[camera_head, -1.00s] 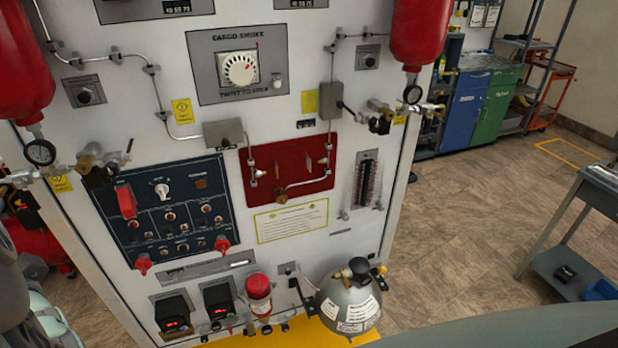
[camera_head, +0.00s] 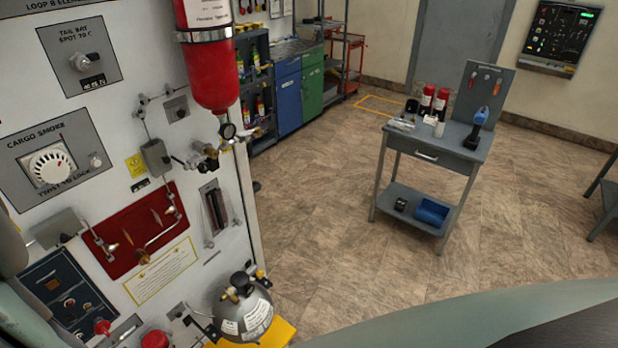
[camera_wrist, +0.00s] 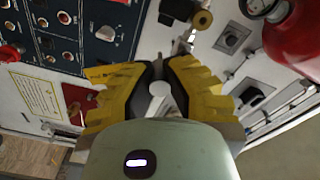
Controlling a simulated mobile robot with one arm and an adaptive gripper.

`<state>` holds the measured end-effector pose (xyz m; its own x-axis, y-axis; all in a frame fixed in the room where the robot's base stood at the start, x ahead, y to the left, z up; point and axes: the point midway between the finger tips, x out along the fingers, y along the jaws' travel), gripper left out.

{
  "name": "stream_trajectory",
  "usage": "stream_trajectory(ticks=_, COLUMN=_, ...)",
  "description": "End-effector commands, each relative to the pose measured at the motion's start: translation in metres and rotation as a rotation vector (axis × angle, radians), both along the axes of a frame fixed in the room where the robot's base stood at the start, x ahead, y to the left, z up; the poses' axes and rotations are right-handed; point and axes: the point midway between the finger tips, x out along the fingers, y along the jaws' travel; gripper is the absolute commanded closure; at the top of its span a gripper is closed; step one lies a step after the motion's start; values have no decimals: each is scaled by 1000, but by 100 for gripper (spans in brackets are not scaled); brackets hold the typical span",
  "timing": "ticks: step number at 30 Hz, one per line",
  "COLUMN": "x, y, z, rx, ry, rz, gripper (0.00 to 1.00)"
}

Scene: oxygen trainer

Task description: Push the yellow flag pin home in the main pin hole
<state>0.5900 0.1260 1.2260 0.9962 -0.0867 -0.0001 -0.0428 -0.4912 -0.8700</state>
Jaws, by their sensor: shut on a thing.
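In the wrist view, my gripper (camera_wrist: 166,72) has yellow, stepped fingers with dark inner faces. They are closed in on a small pale round part (camera_wrist: 159,89). I cannot tell whether this part belongs to the yellow flag pin. A narrow grey tip shows beyond the fingers, close to dark and brass fittings (camera_wrist: 190,12) on the panel. Contact with them cannot be judged. The main pin hole cannot be made out. My gripper is outside the head view.
The white trainer panel (camera_head: 110,100) bears a red plate (camera_head: 128,232), a red bottle (camera_head: 212,62) and a grey cylinder (camera_head: 243,312) low in front. A grey tool table (camera_head: 430,150) stands right. Open floor lies between panel and table.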

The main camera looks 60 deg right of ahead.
Motion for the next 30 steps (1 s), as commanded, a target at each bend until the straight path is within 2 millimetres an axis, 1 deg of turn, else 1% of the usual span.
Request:
stream_trajectory(ticks=1, x=-10, y=15, z=18, rx=-2, ry=3, rz=18, gripper=100)
stream_trajectory(ticks=3, x=-21, y=30, z=27, rx=-3, ry=3, rz=32, gripper=100)
stream_trajectory(ticks=6, x=-33, y=44, z=35, rx=-7, ry=4, rz=47, gripper=100)
stream_trajectory(ticks=9, x=-39, y=51, z=38, rx=-9, ry=2, rz=55, gripper=100)
stream_trajectory(ticks=21, x=-40, y=52, z=38, rx=-10, ry=1, rz=54, gripper=100)
stream_trajectory(ticks=27, x=-44, y=52, z=37, rx=-11, ry=-1, rz=54, gripper=100)
stream_trajectory(ticks=30, x=-37, y=52, z=37, rx=-10, ry=-3, rz=53, gripper=100)
